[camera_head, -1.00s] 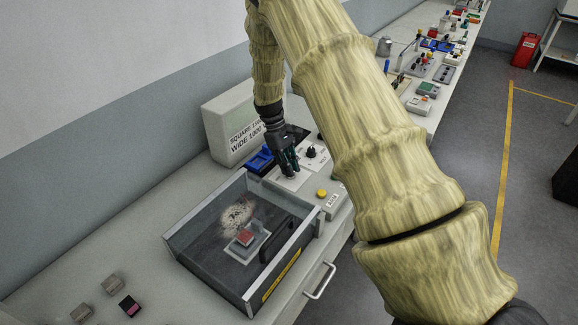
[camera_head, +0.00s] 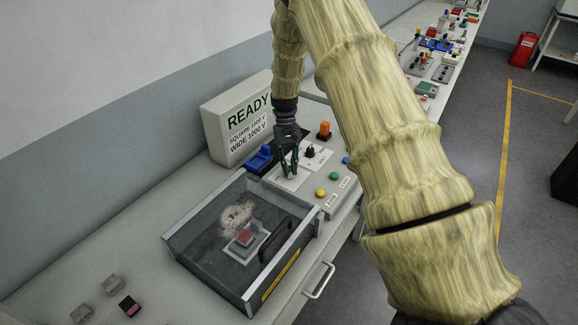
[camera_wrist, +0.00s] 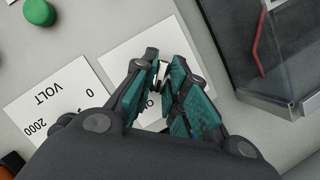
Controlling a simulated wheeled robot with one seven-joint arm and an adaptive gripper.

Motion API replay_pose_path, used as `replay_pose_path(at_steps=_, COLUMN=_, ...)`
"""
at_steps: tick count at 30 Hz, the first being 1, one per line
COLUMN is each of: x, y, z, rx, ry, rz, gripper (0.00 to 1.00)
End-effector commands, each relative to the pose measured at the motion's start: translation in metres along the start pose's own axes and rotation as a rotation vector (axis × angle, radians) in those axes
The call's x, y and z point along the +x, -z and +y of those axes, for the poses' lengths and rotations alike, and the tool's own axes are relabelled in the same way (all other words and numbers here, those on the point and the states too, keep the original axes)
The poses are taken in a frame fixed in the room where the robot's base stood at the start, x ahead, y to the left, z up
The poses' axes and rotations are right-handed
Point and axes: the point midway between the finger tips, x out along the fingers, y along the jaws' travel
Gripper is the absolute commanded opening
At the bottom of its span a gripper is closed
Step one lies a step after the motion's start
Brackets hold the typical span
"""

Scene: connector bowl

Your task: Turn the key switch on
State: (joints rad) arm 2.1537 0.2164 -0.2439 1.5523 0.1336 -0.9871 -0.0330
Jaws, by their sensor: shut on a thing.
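The key switch sits on a white label plate (camera_head: 279,183) on the grey control panel, in front of the sign box. In the wrist view, a small silvery piece of the key (camera_wrist: 162,69) shows between my fingertips above its plate (camera_wrist: 122,62). My gripper (camera_head: 291,172) points down at the switch, its teal-padded fingers shut on the key. The fingers also show in the wrist view (camera_wrist: 163,75). They cover most of the key and part of the plate's lettering.
Close by are a black knob (camera_head: 310,152) on the VOLT plate (camera_wrist: 48,103), an orange part (camera_head: 324,130), a blue part (camera_head: 260,158), a yellow button (camera_head: 320,192) and a green button (camera_head: 334,176). A clear-walled test box (camera_head: 205,200) stands in front.

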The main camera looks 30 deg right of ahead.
Motion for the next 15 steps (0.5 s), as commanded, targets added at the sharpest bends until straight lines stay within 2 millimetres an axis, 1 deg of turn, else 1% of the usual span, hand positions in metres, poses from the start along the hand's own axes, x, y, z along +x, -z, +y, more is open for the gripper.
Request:
replay_pose_path(at_steps=14, x=-0.0008, y=0.0006, z=-0.0001, rx=0.015, ry=0.006, rz=0.003, gripper=0.0)
replay_pose_path(at_steps=15, x=-0.0008, y=0.0006, z=-0.0001, rx=0.015, ry=0.006, rz=0.003, gripper=0.16)
